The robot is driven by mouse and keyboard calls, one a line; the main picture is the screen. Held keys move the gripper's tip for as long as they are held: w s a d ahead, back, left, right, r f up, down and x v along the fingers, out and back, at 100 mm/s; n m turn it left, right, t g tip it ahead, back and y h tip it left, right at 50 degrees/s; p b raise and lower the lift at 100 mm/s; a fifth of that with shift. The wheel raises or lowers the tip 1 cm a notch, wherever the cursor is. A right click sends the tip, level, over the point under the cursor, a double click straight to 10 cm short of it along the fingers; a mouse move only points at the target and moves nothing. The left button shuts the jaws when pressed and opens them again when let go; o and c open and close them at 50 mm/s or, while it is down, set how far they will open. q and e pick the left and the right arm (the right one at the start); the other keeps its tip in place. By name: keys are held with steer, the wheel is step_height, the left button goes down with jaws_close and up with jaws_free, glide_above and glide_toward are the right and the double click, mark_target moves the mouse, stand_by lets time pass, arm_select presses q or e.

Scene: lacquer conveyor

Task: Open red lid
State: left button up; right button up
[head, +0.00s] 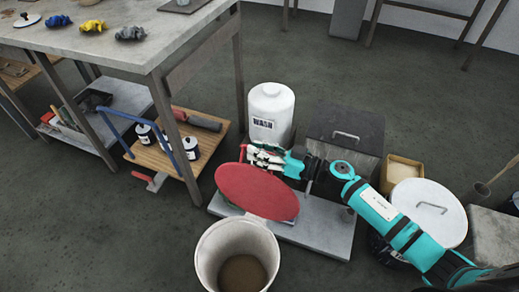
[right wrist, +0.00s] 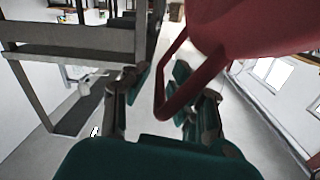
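The red lid (head: 257,191) is a round disc in the middle of the head view, tilted with its broad face towards me. Its red bar handle (right wrist: 170,98) shows close up in the right wrist view, with part of the lid (right wrist: 245,30) above it. My right gripper (head: 264,156) is behind the lid's upper edge. In the right wrist view my right gripper (right wrist: 162,80) has its fingers apart, one on each side of the handle, with a visible gap to the left finger. Whatever lies behind the lid is hidden. My left gripper is not in view.
A white WASH container (head: 271,108) stands behind my right gripper. A dark box with a handle (head: 345,130) is to the right. A white bucket (head: 225,245) stands in front. A workbench (head: 130,45) and wooden cart (head: 165,158) are left. A white-lidded drum (head: 430,205) is right.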

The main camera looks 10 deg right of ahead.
jaws_close()
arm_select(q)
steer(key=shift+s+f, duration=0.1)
arm_select(e)
steer(key=shift+w+d, duration=0.1)
steer(key=shift+w, duration=0.1)
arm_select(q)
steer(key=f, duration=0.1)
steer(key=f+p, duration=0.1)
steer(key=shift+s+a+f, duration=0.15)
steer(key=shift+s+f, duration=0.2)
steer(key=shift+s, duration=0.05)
arm_select(e)
steer(key=w+d, duration=0.1)
steer(key=w+d+m, duration=0.1)
steer(key=shift+w+f, duration=0.3)
steer(key=shift+f, duration=0.05)
